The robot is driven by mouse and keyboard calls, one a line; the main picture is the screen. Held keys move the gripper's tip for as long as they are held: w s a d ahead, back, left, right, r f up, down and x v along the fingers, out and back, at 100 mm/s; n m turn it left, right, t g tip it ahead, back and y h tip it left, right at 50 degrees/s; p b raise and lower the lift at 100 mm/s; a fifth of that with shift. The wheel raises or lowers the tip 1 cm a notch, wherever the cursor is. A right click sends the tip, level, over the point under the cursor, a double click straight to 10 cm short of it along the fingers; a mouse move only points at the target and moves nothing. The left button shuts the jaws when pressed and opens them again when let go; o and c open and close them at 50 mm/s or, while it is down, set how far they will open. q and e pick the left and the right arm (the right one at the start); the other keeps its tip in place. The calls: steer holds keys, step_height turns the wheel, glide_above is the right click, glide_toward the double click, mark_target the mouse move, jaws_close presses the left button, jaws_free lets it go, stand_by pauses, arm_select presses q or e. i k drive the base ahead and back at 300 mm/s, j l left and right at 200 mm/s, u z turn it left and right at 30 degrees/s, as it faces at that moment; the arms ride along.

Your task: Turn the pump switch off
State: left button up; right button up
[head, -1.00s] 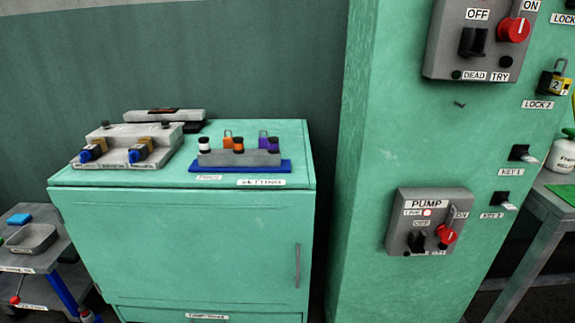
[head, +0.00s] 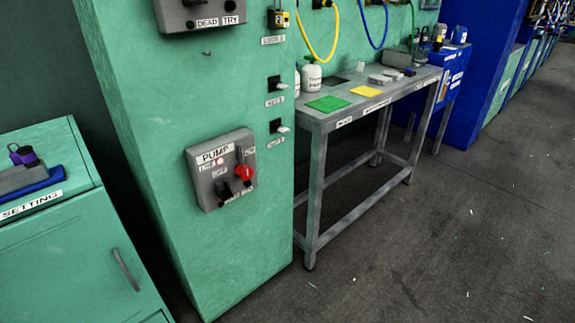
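The pump switch box (head: 221,170) is a grey box labelled PUMP on the face of the green column. It carries a red knob (head: 244,172) at its right side and a black switch (head: 222,190) at its lower middle. A small red-and-white indicator shows below the PUMP label. The knob's exact setting is too small to tell. Neither of my grippers shows in the head view.
The green column (head: 150,130) also bears another grey switch box (head: 200,12) above. A green cabinet (head: 60,260) stands at the left. A grey workbench (head: 330,122) stands to the right, with open dark floor (head: 430,250) in front.

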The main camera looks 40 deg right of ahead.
mark_target(243, 171)
steer(key=k+z, duration=0.1)
steer(key=z, duration=0.85)
